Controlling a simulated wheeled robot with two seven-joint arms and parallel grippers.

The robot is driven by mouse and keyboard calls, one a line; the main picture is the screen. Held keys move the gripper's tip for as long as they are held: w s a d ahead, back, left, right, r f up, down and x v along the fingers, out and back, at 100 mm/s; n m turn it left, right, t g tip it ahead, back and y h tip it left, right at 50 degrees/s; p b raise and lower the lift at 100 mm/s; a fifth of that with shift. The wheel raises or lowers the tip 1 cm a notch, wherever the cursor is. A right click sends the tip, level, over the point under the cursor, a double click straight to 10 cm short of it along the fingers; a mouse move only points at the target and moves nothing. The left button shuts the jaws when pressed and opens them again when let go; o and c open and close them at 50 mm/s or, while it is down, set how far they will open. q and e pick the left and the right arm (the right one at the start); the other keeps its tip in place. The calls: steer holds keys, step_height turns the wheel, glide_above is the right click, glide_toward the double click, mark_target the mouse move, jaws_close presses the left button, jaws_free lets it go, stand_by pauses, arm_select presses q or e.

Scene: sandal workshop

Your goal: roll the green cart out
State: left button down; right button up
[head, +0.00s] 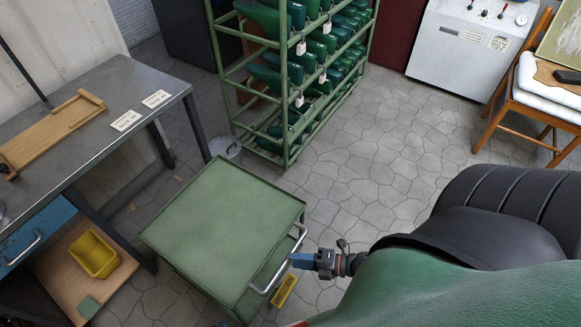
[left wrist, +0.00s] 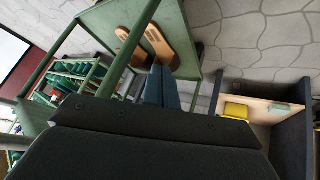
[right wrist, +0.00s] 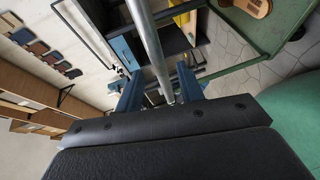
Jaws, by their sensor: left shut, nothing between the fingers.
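The green cart (head: 222,214) stands in the middle of the head view with a bare top tray. Its silver push handle (head: 300,243) is on the right side. My right gripper (head: 300,260) is at this handle. In the right wrist view the silver bar (right wrist: 150,45) runs between the parted blue fingers (right wrist: 160,90), with a gap showing on each side. My left gripper (left wrist: 162,88) is shut and empty in the left wrist view. The cart's green post and lower shelf (left wrist: 187,25), holding wooden soles (left wrist: 155,45), show beyond it. I cannot make it out clearly in the head view.
A green rack (head: 287,120) of shoe forms stands behind the cart. A steel workbench (head: 85,115) is on the left, with a yellow bin (head: 95,254) below. A bucket (head: 225,146) stands between cart and rack. Paved floor (head: 400,145) is clear to the right.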

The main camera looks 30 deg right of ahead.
steer(key=shift+v, duration=1.7)
